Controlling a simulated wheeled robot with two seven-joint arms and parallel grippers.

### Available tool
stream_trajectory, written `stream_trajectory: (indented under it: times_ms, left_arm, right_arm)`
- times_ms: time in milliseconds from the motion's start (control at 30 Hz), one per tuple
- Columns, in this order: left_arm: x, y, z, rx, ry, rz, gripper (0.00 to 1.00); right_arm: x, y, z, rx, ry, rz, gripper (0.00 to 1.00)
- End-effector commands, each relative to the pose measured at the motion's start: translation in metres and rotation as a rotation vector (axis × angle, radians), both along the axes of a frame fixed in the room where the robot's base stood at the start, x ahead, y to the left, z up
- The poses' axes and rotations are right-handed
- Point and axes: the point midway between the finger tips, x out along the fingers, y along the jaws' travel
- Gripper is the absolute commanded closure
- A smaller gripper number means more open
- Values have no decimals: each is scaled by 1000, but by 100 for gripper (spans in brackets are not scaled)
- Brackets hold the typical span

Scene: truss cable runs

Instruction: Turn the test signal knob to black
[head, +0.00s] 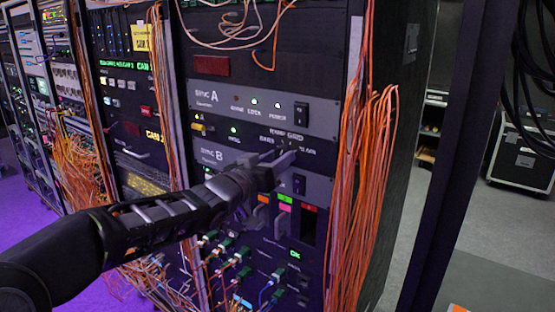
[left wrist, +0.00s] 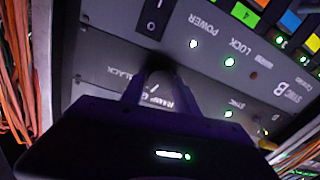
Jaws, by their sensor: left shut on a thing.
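The test signal knob (left wrist: 160,72) is a small dark shape between my fingertips in the left wrist view, mostly hidden, so its pointer cannot be read. It sits on the dark test signal panel (head: 318,152), between the SYNC A panel (head: 232,98) and the SYNC B panel (head: 208,160). Printed words, among them BLACK and RAMP, show around it. My left gripper (head: 285,160) reaches in from the left and is shut on the knob. It also shows in the left wrist view (left wrist: 160,92). My right gripper is not in view.
A rocker switch (head: 301,112) is on SYNC A, and another (head: 299,184) sits just below my gripper. Orange cables (head: 366,160) hang along the rack's right edge. Patch cables (head: 240,270) fill the panel below. Open floor lies to the right.

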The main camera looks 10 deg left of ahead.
Motion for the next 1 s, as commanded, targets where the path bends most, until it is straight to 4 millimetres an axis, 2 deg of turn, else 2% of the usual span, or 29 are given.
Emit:
stream_trajectory:
  times_ms: [367, 1000]
  left_arm:
    - [0, 1, -3, 127, -50, 1, 100]
    - [0, 1, -3, 600, -239, 0, 100]
  right_arm:
    - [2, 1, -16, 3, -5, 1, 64]
    - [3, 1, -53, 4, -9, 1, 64]
